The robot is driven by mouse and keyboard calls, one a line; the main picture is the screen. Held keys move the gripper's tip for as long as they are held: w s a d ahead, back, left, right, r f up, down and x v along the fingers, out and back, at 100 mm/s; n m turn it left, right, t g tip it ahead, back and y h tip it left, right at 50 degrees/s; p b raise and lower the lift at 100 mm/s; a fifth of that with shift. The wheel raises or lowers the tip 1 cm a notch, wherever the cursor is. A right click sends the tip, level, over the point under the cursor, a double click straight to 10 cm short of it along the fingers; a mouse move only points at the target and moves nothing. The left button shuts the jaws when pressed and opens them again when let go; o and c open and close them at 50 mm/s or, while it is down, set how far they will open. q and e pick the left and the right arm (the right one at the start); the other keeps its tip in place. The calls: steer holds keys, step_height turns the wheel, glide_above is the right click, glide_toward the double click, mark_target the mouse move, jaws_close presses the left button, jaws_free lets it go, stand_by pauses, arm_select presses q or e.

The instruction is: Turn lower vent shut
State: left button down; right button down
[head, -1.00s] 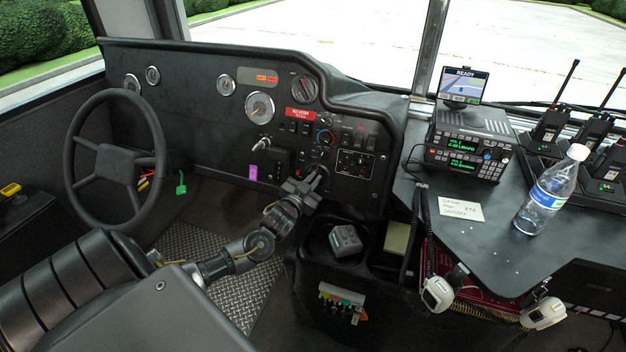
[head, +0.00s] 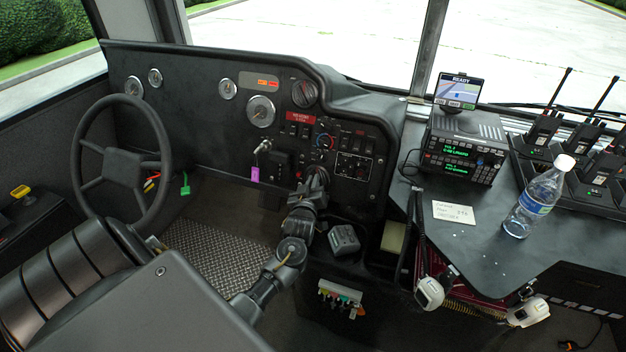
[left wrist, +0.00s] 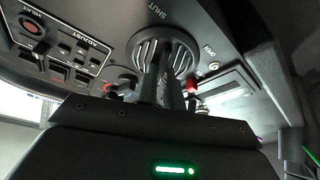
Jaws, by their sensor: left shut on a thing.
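My right gripper is not in view.
An upper round vent (head: 305,93) and rows of switches (head: 353,166) sit around the lower vent. A steering wheel (head: 121,165) stands left. A grey block (head: 344,241) lies in the console close to my arm. A bottle (head: 537,202) and radio (head: 463,150) stand right.

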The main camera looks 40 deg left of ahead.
arm_select(q)
steer(key=shift+n+g+y, duration=0.3)
steer(key=shift+n+g, duration=0.1)
steer(key=shift+n, duration=0.7)
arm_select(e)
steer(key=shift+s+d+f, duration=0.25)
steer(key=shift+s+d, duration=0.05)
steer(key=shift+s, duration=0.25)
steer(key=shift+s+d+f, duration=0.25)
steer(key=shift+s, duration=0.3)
arm_select(q)
steer(key=c, duration=1.5)
jaws_free()
steer(key=shift+c, duration=0.2)
steer(key=v, duration=1.1)
steer(key=shift+p, duration=0.3)
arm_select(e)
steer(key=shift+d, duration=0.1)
arm_select(q)
steer(key=shift+w, duration=0.1)
